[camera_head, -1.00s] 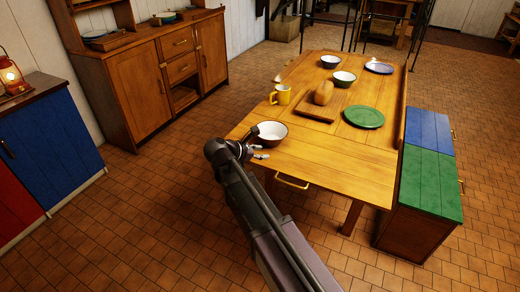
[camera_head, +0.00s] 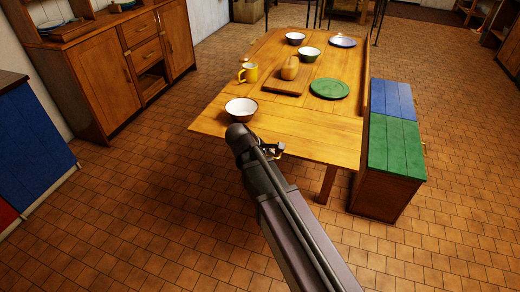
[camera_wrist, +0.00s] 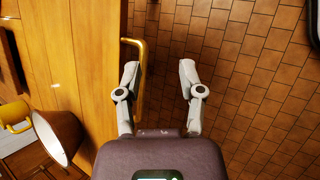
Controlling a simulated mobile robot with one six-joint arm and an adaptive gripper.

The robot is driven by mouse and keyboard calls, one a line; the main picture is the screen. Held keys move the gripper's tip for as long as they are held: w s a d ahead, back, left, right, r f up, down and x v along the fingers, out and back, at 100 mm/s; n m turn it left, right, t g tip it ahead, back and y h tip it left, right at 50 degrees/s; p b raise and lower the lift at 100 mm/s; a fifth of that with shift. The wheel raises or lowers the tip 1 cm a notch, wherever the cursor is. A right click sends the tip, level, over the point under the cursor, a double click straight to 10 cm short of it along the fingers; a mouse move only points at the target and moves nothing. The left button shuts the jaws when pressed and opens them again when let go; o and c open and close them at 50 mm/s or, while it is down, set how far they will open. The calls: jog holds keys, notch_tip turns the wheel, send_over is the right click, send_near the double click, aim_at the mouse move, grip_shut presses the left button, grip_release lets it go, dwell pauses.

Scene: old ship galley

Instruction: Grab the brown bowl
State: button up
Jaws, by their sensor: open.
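The brown bowl (camera_head: 241,109), white inside with a brown outside, stands upright on the near left corner of the wooden table (camera_head: 320,130). In the wrist view the bowl (camera_wrist: 62,132) is at the lower left, left of my gripper and apart from it. My gripper (camera_wrist: 158,72) is open and empty. It hangs by the table's near edge, with a brass drawer handle (camera_wrist: 133,42) by its left finger and floor tiles beneath the right one. In the head view my arm partly hides the gripper (camera_head: 273,149), right of and nearer than the bowl.
A blue-and-green-topped cabinet (camera_head: 392,145) adjoins the right side. Tiled floor is open in front.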

jog(key=s+d+f+m+g+y, duration=0.3)
jog(key=s+d+m+y, duration=0.3)
jog(key=s+d+m, duration=0.4)
jog(key=s+m, duration=0.1)
jog(key=m, duration=0.3)
jog(key=shift+s+d+f+m+y, duration=0.3)
jog(key=shift+s+d+f, duration=0.05)
jog(key=shift+f, duration=0.05)
jog(key=shift+a, duration=0.1)
